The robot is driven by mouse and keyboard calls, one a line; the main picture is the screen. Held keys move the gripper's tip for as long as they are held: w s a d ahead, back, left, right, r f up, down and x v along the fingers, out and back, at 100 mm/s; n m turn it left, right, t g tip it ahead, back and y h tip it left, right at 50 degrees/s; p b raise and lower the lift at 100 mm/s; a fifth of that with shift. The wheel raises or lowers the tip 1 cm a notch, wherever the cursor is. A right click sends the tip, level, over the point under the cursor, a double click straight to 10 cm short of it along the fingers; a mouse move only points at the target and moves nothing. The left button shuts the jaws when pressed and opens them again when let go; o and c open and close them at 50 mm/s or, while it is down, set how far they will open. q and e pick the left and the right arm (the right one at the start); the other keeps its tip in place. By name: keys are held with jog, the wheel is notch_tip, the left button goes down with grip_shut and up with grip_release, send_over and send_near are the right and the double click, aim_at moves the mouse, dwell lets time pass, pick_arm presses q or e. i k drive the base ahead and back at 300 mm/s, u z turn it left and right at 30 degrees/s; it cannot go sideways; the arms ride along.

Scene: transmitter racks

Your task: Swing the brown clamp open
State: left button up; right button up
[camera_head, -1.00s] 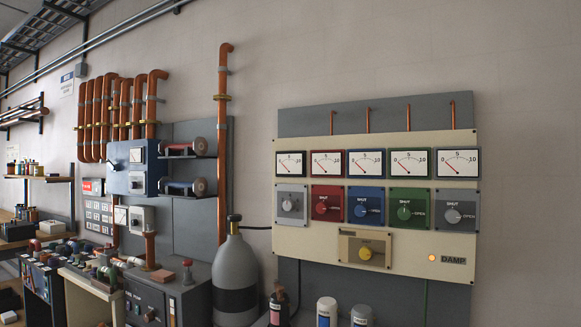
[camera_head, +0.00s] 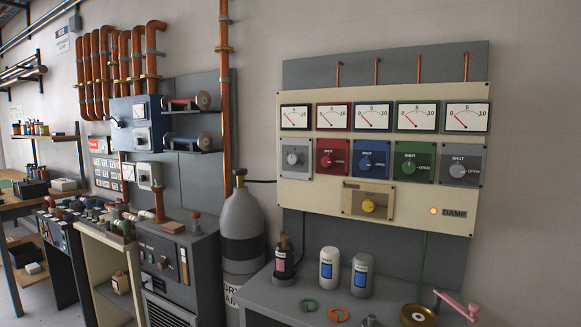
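I cannot pick out the brown clamp for certain. A reddish-brown block (camera_head: 174,227) lies on top of the grey cabinet at the left, beside a brown upright post with a flange (camera_head: 158,204). Brass-coloured bands (camera_head: 223,49) sit around the copper pipes on the wall; whether any of them opens is too small to tell. Neither of my grippers is in view.
A cream panel (camera_head: 370,240) with dials and knobs hangs on the wall. Below it, a grey bench (camera_head: 262,300) carries bottles, rings, a brass round part (camera_head: 418,316) and a pink handle (camera_head: 457,305). A grey gas cylinder (camera_head: 242,222) stands left of the bench.

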aim_at(284, 238)
jog(key=z, duration=0.8)
jog(key=i, duration=0.4)
